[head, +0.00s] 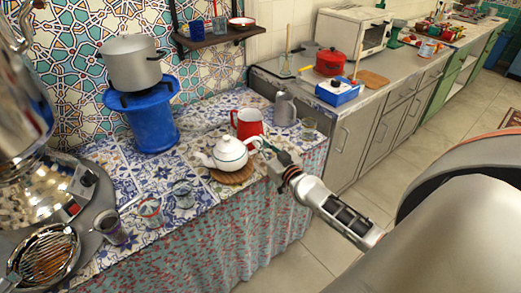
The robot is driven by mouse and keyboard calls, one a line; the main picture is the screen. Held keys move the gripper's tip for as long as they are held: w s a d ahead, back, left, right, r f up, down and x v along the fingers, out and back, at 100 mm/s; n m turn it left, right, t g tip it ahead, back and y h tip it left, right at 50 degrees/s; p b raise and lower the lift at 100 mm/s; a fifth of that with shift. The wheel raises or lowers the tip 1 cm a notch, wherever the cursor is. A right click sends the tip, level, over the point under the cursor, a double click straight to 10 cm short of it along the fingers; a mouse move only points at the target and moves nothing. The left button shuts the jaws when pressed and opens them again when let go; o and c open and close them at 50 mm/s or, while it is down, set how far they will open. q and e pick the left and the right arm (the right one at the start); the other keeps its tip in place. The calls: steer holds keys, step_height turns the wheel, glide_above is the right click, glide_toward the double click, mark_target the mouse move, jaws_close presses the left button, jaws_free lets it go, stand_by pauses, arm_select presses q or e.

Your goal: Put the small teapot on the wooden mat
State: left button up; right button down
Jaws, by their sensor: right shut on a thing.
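The small white teapot (229,153) is over the round brown wooden mat (234,177) near the front edge of the tiled counter. It looks upright, with its spout to the left. I cannot tell whether its base touches the mat. My right gripper (264,147) comes in from the right and is shut on the teapot's handle side; the fingertips are small and partly hidden. My left gripper does not show.
A red pitcher (248,122) stands close behind the teapot, with a grey jug (285,109) and a glass (308,127) to the right. Several glasses stand to the left, near the large shiny samovar (35,130). A blue stand (149,122) bears a grey pot (132,63).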

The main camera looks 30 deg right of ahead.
steer(key=shift+f, duration=0.35)
steer(key=shift+r, duration=0.1)
steer(key=c, duration=2.1)
jaws_free()
steer(key=shift+s, duration=0.1)
steer(key=s, duration=1.2)
steer(key=s+a+f+n+g+y, duration=0.1)
steer(key=s+a+f+g, duration=0.1)
steer(key=s+a+f, duration=0.3)
steer(key=s+a+f+n+g+y, duration=0.1)
steer(key=s+a+f+n+g, duration=0.1)
steer(key=s+a+f, duration=0.4)
steer(key=s+a+f+n+g+y, duration=0.1)
steer(key=s+a+f+g, duration=0.2)
steer(key=s+a+f, duration=0.3)
steer(key=shift+s+a+f, duration=0.1)
steer(key=shift+a+f, duration=0.3)
steer(key=shift+a, duration=0.3)
steer(key=shift+s+a+f, duration=0.1)
steer(key=shift+a+f, duration=0.35)
steer(key=shift+a, duration=0.2)
steer(key=shift+s+a+f, duration=0.1)
steer(key=shift+a+f, duration=0.3)
steer(key=shift+a, duration=0.3)
